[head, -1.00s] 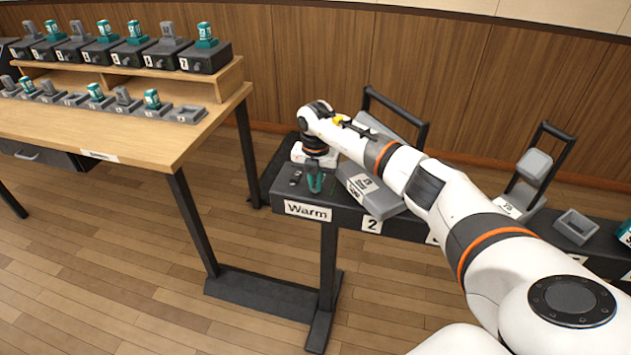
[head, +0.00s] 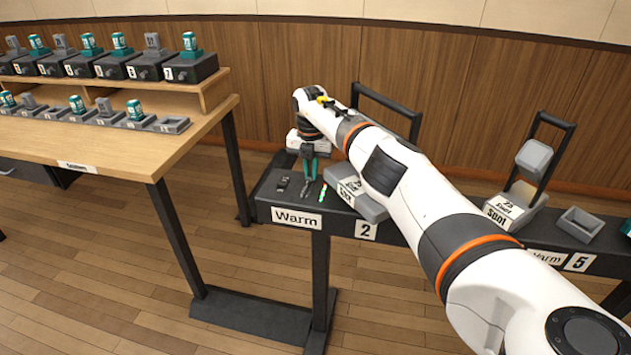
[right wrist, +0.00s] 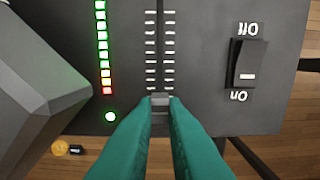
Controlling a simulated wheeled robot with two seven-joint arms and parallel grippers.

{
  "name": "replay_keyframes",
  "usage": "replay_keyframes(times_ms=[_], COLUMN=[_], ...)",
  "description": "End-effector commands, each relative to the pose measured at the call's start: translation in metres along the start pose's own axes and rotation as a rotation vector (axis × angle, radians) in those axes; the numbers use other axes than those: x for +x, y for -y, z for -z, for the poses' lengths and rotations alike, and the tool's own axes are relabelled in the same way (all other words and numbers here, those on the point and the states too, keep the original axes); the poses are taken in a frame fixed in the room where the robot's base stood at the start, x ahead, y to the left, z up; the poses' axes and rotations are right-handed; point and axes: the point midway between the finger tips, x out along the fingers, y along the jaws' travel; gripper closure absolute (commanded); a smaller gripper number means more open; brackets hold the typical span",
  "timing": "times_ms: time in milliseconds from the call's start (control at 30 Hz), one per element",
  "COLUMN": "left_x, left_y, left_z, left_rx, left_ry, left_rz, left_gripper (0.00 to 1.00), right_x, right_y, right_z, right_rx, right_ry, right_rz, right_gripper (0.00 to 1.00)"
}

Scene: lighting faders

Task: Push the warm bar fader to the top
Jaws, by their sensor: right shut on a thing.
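The fader box with the "Warm" label (head: 297,218) is at the left end of the long dark bench. My right gripper (head: 307,183) points down over its slot. In the right wrist view my teal fingers (right wrist: 160,110) are shut on the grey fader knob (right wrist: 160,99). The knob is at the lower end of the visible tick scale (right wrist: 152,50), with most of the slot bare above it. The fingers hide what lies below it. The printed words are upside down there. The light strip (right wrist: 102,45) is lit green, with orange and red near one end. My left gripper is out of view.
A rocker switch (right wrist: 247,64) marked On and Off sits beside the slot. A grey slanted block (head: 356,197) stands close to the right of the gripper. Black handle frames (head: 390,105) rise behind. A wooden desk (head: 110,150) with numbered blocks is at left.

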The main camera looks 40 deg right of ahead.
Motion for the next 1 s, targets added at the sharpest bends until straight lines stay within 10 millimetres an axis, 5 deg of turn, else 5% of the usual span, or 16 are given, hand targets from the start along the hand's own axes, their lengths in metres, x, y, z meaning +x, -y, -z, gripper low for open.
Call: replay_keyframes(times_ms=[433, 467, 567, 1000], left_x=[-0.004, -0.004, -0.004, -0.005], left_y=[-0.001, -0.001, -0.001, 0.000], left_z=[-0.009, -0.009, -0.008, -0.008], left_rx=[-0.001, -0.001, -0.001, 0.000], left_ry=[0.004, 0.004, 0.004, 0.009], left_rz=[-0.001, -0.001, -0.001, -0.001], left_gripper=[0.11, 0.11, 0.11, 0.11], right_x=[-0.003, -0.003, -0.003, -0.017], right_y=[0.002, 0.002, 0.002, 0.002], right_z=[0.003, 0.003, 0.003, 0.003], right_rx=[0.001, 0.001, 0.001, 0.001], right_ry=[-0.006, -0.006, -0.005, -0.005], right_rz=[0.003, 0.003, 0.003, 0.003], right_gripper=[1.00, 0.84, 0.68, 0.66])
